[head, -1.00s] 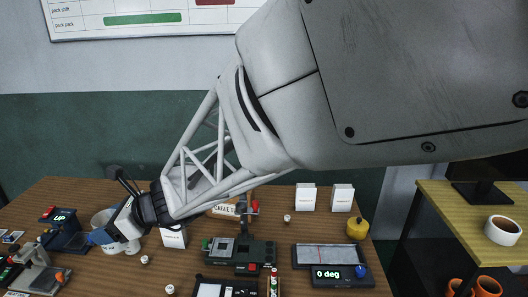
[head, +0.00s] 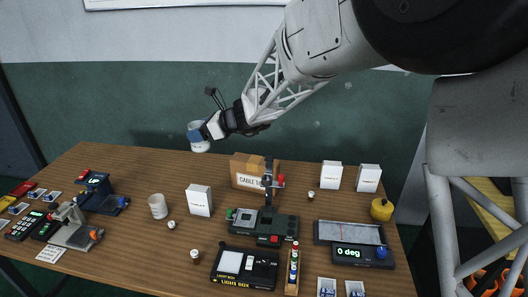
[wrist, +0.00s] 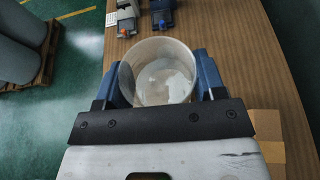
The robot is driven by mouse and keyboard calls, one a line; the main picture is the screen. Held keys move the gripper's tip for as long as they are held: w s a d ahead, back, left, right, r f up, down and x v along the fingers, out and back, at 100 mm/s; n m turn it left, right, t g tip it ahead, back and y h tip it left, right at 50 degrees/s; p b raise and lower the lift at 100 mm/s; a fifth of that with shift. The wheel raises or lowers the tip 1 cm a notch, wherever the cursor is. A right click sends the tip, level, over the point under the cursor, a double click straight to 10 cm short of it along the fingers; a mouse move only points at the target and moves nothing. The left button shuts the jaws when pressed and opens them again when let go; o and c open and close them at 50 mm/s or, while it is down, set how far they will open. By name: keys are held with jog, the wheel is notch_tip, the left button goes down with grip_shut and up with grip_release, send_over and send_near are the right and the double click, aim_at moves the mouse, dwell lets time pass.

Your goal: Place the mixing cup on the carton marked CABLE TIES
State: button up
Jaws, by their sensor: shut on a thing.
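My gripper (head: 203,133) is shut on a whitish cup (head: 198,145), held upright high above the back of the table. In the wrist view the cup (wrist: 162,80) sits between the blue fingers of my gripper (wrist: 162,82), its round mouth open to the camera and its inside looking empty. The brown carton (head: 246,165) stands on the table, lower and to the right of the cup in the head view. Its label reads "CABLE T", the rest hidden by a post in front. Part of a brown carton also shows at lower right in the wrist view (wrist: 266,124).
Another whitish cup (head: 158,206) stands on the table beside a white box (head: 199,200). A dark device with a red-knobbed post (head: 268,178) stands right in front of the carton. Two white boxes (head: 331,176) and a yellow container (head: 381,209) are farther right.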

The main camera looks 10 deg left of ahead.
jog(key=m+t, duration=0.1)
send_over(255, 160)
jog(key=f, duration=0.2)
jog(key=shift+w+f, duration=0.15)
jog(key=shift+f, duration=2.15)
jog(key=shift+h, duration=0.3)
jog(key=shift+f, duration=2.5)
jog(key=shift+f, duration=2.5)
jog(key=shift+f, duration=0.2)
